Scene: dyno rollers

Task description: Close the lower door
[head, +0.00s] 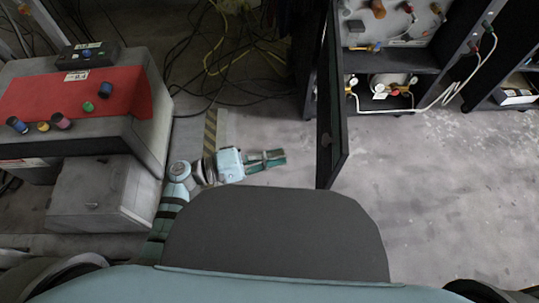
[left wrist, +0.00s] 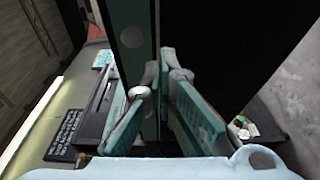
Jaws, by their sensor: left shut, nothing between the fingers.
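A tall dark door (head: 332,120) stands open, seen nearly edge-on in the head view. It sticks out toward me from the dark cabinet (head: 430,60). I cannot tell from this view whether it is the lower door. My left gripper (head: 279,158) is shut and empty, to the left of the door with a gap of floor between them. My right gripper is not in view.
Gauges and a white hose (head: 437,104) sit in the open cabinet. A grey bench with a red mat (head: 50,96) and several small spools stands at left, a grey box (head: 100,195) before it. Cables (head: 225,60) lie on the floor behind. The floor at right is clear.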

